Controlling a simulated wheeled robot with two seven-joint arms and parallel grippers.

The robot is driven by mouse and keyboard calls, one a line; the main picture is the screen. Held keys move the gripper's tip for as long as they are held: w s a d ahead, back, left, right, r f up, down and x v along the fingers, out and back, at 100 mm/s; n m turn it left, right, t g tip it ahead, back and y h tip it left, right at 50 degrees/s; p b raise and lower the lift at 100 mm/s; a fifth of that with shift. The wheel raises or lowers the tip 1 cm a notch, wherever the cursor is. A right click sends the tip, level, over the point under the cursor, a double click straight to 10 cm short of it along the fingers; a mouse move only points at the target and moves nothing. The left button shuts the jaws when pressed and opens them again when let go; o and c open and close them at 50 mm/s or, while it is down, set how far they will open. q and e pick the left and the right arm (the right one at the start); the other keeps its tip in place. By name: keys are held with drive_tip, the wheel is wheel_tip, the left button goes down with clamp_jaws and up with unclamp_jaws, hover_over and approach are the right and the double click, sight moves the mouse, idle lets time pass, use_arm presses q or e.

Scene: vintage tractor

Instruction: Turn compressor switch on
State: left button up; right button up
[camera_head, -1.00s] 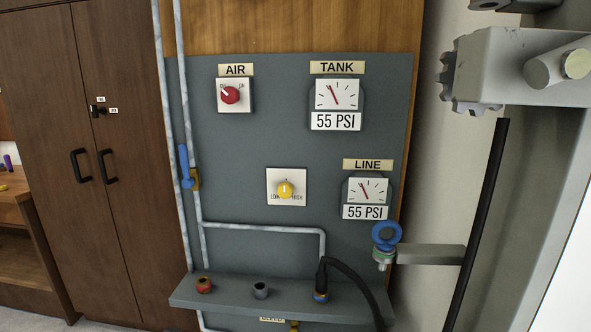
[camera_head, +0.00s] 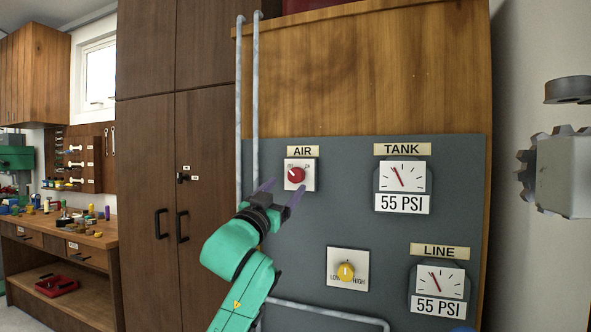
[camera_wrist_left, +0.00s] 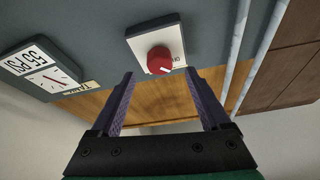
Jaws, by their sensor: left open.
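The compressor switch is a red round knob (camera_head: 296,175) on a white plate under the AIR label (camera_head: 303,151). Its white mark points to the upper left. My left gripper (camera_head: 281,192) is open and empty in front of the panel, just below and left of the knob in the head view. In the left wrist view, the red knob (camera_wrist_left: 160,61) sits beyond the open fingertips (camera_wrist_left: 160,76), roughly between them, with no contact visible. My right gripper is not in view.
Vertical pipes (camera_head: 256,110) run left of the switch. A wooden cabinet (camera_head: 146,140) and a cluttered workbench (camera_head: 85,236) stand left.

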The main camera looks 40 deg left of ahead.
sight(294, 178)
use_arm(q)
drive_tip(key=p+x, duration=0.1)
drive_tip(key=x, duration=0.4)
drive_tip(key=shift+w+r+p, duration=0.1)
drive_tip(key=shift+r+p, duration=0.05)
drive_tip(key=shift+p, duration=0.2)
drive_tip(key=shift+w, duration=0.25)
clamp_jaws()
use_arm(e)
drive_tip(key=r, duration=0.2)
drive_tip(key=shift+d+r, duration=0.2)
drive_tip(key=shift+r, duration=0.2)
